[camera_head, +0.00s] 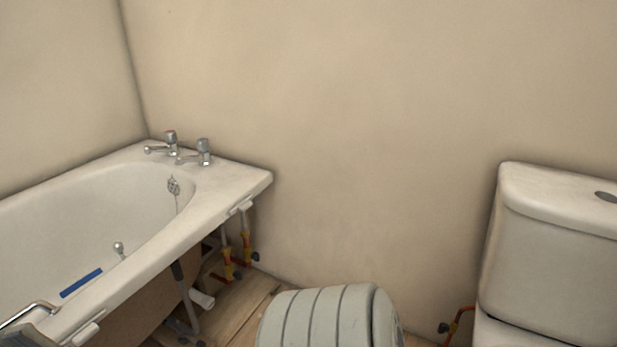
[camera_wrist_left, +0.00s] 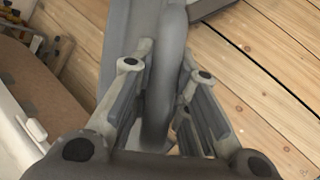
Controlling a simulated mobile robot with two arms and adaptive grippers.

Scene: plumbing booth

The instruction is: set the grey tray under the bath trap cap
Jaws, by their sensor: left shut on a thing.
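In the left wrist view my left gripper (camera_wrist_left: 162,85) is shut on the rim of the grey tray (camera_wrist_left: 158,112), which passes between its two fingers. Only part of the tray shows, running up to the top edge of the picture above the wooden floor. In the head view neither gripper nor the tray is seen. The white bath (camera_head: 215,205) stands at the left. I cannot make out the trap cap clearly.
Copper pipes with yellow-and-red fittings (camera_head: 247,248) stand under the tap end of the bath. A toilet cistern (camera_head: 550,255) stands at the right. Plank floor (camera_wrist_left: 265,60) is bare at the right of the left wrist view. The bath's pale edge (camera_wrist_left: 15,135) is at its left.

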